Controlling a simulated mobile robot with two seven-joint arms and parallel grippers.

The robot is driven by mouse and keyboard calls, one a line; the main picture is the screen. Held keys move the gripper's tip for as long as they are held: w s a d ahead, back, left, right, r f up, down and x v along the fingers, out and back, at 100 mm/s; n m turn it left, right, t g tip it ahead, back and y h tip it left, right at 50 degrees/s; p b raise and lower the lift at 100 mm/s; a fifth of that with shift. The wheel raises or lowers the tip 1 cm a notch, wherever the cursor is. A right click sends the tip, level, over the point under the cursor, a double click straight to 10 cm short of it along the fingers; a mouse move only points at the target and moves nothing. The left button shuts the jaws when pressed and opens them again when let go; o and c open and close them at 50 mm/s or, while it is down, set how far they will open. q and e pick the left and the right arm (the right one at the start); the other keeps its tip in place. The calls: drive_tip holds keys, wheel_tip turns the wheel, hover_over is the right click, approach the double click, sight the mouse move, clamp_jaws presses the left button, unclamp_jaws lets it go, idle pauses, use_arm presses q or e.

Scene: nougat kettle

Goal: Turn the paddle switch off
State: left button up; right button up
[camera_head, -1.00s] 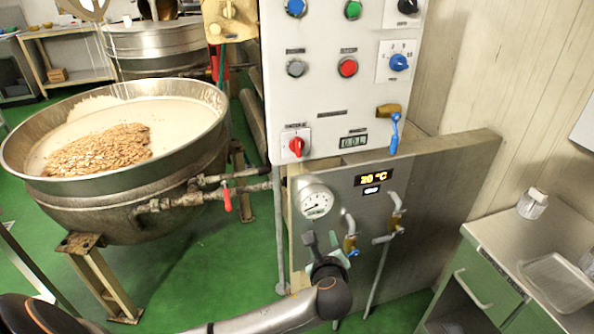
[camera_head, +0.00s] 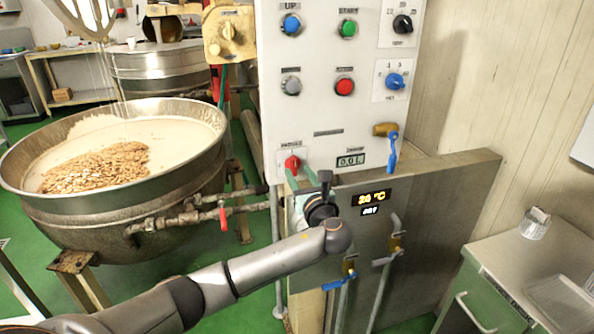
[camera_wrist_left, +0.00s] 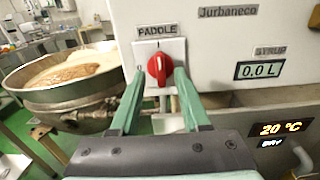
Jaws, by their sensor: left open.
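The paddle switch (camera_head: 292,163) is a red knob on a white plate at the lower left of the control panel. In the left wrist view the red knob (camera_wrist_left: 158,68) sits below a "PADDLE" label, its pointer close to upright. My left gripper (camera_head: 300,172) is open, with its green fingers just below the switch in the head view. In the left wrist view the fingers of the left gripper (camera_wrist_left: 159,76) stand on either side of the knob, with a gap showing. I cannot tell whether they touch it. My right gripper is not in view.
The panel (camera_head: 328,110) carries several other knobs and buttons, and a blue-handled valve (camera_head: 392,150). Below are a temperature display (camera_head: 371,198) and pipes with valves. A large kettle (camera_head: 110,190) of white mass and nuts stands left. A green cabinet (camera_head: 485,300) stands right.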

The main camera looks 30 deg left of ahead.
sight(294, 166)
use_arm(q)
drive_tip(key=shift+x, duration=1.35)
drive_tip(key=shift+c, duration=0.3)
drive_tip(key=shift+d, duration=0.1)
clamp_jaws()
